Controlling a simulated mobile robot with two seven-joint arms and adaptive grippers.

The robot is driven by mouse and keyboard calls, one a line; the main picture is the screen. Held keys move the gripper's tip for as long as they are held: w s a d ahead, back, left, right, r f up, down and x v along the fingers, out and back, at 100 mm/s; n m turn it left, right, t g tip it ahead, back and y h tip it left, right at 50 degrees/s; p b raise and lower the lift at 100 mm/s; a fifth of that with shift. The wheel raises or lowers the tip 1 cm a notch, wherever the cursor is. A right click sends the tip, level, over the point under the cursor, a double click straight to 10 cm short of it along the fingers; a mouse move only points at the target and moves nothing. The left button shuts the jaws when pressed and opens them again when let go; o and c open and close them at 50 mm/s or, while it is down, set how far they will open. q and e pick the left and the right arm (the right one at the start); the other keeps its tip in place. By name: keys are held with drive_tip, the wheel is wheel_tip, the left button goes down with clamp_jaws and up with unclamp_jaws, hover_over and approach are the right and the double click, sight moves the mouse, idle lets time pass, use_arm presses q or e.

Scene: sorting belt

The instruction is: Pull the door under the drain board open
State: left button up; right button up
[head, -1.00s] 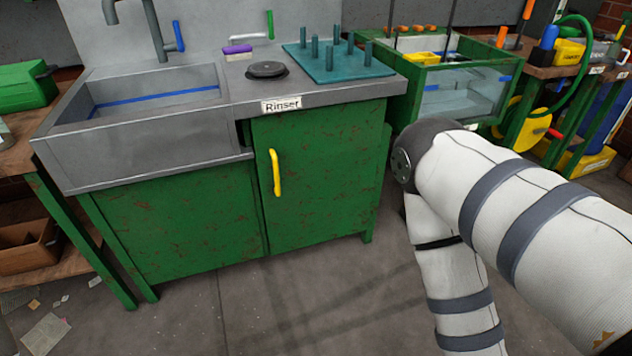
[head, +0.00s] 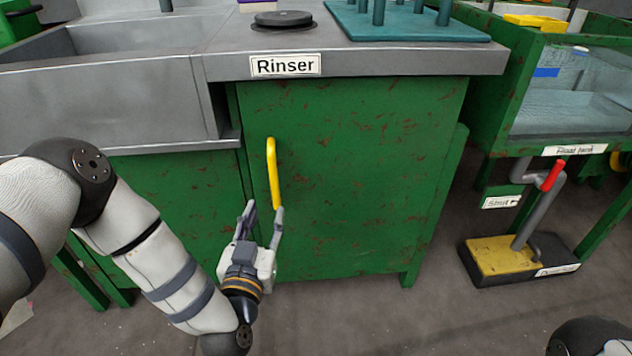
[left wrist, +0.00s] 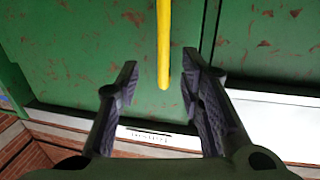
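The green, rust-flecked door (head: 350,180) under the teal drain board (head: 415,28) is closed. Its vertical yellow handle (head: 272,172) is near the door's left edge. My left gripper (head: 265,207) is open at the handle's lower end, fingers pointing up toward it. In the left wrist view, the open fingers (left wrist: 160,62) stand on either side of the handle's end (left wrist: 164,50), with a gap visible on both sides. Whether the handle lies fully between the pads in depth is unclear. My right gripper is out of view.
A grey sink (head: 110,95) is left of the door, with a "Rinser" label (head: 285,66) on the counter edge. Right are a glass-fronted tank (head: 590,100) and a yellow-topped pedal base (head: 500,258) with a red-handled lever. The floor before the door is clear.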

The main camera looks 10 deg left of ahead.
sight(273, 182)
use_arm(q)
drive_tip(key=w+b, duration=0.1)
drive_tip(key=w, duration=0.2)
drive_tip(key=w+a+b, duration=0.1)
drive_tip(key=w, duration=0.6)
drive_tip(key=shift+a+b, duration=0.25)
drive_tip(key=shift+b, duration=0.15)
drive_tip(key=shift+w+r, duration=0.15)
drive_tip(key=shift+w, duration=0.45)
clamp_jaws()
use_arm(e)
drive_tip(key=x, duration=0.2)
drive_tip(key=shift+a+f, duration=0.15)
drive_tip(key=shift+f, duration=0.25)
